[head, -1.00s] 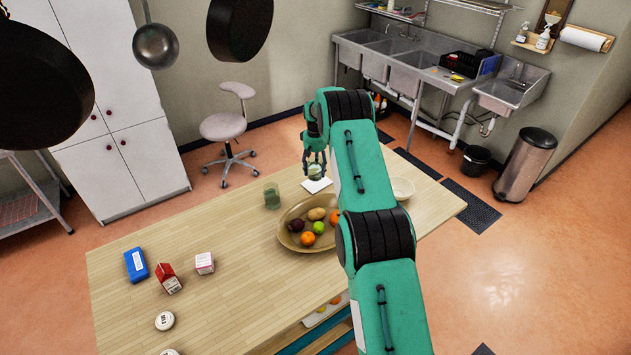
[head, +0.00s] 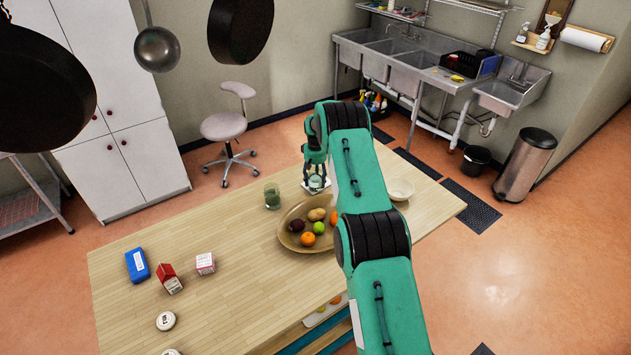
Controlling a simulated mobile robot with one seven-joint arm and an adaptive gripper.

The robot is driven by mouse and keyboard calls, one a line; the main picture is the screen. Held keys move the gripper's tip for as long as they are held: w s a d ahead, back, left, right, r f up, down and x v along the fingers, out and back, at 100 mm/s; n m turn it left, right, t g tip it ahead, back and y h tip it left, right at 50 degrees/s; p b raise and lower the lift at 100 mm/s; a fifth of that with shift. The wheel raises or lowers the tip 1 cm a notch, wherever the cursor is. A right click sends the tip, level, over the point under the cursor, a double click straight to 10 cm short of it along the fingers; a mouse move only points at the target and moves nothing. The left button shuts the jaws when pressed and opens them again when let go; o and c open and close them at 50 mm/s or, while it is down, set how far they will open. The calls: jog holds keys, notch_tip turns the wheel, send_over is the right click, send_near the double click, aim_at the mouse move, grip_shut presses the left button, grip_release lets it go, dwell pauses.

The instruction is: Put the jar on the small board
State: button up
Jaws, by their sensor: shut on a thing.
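The jar (head: 316,183) is a small, pale glassy thing between the fingertips of my gripper (head: 316,176). My gripper points down and is shut on it. The small board (head: 306,187) is a white square at the far side of the wooden table. The jar is over the board and hides most of it. I cannot tell whether the jar touches the board or hangs just above it.
A green glass (head: 272,196) stands left of the board. A brown oval dish (head: 288,238) with several fruits lies nearer. A pale bowl (head: 400,189) is at the right, partly behind my arm. Cartons, a blue box (head: 137,265) and lids are at the left.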

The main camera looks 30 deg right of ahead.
jog(key=shift+f, duration=0.35)
jog(key=o, duration=1.6)
jog(key=shift+f, duration=0.15)
jog(key=shift+o, duration=0.2)
notch_tip(320, 180, up, 12)
jog(key=b, duration=0.1)
jog(key=shift+r, duration=0.2)
